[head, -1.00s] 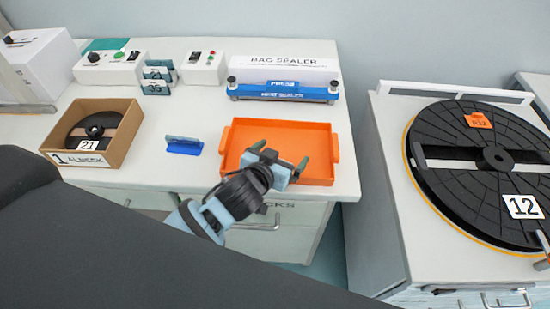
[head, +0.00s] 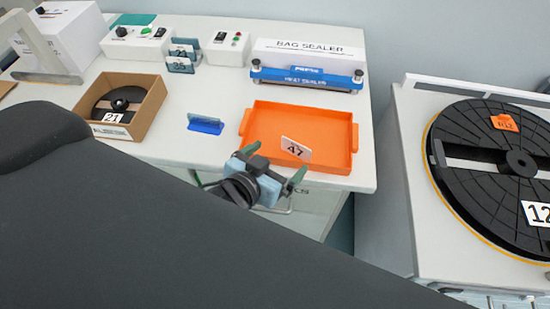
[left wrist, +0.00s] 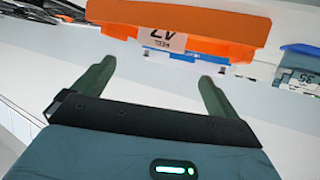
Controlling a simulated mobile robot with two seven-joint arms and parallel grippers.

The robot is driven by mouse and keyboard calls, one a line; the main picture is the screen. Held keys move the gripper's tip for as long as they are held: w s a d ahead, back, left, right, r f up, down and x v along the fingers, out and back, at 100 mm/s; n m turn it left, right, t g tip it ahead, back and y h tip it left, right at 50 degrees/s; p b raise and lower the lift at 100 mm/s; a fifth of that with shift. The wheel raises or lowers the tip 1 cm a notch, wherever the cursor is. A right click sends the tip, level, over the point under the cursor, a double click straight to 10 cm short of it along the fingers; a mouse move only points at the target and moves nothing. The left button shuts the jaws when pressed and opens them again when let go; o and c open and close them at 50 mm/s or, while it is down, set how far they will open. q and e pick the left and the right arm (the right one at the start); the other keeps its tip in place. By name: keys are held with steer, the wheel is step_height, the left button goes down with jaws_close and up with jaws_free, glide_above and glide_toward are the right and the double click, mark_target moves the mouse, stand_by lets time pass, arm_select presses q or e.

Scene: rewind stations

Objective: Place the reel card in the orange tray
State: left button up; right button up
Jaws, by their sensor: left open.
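The reel card (head: 296,149) is white with a black 47. In the head view it shows within the outline of the orange tray (head: 325,115), near the front side. I cannot tell whether it lies flat or leans on the front wall. It also shows upside down in the left wrist view (left wrist: 168,38), against the tray (left wrist: 215,25). My left gripper (head: 274,163) is open and empty, just in front of the tray and apart from the card. Its two fingers also show spread in the left wrist view (left wrist: 153,77). My right gripper is out of view.
A blue card stand (head: 205,125) is left of the tray, and a cardboard box with reel 21 (head: 148,115) is further left. The bag sealer (head: 307,75) is behind the tray. A large black turntable (head: 490,185) is at right, past a gap.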

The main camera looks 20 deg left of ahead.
arm_select(q)
steer(key=s+a+f+g, duration=0.2)
steer(key=s+f, duration=1)
steer(key=s+a+f+g, duration=0.2)
steer(key=s+f+g, duration=0.1)
steer(key=s+f, duration=0.9)
steer(key=shift+s+f, duration=0.15)
steer(key=shift+f, duration=0.4)
steer(key=shift+a, duration=0.1)
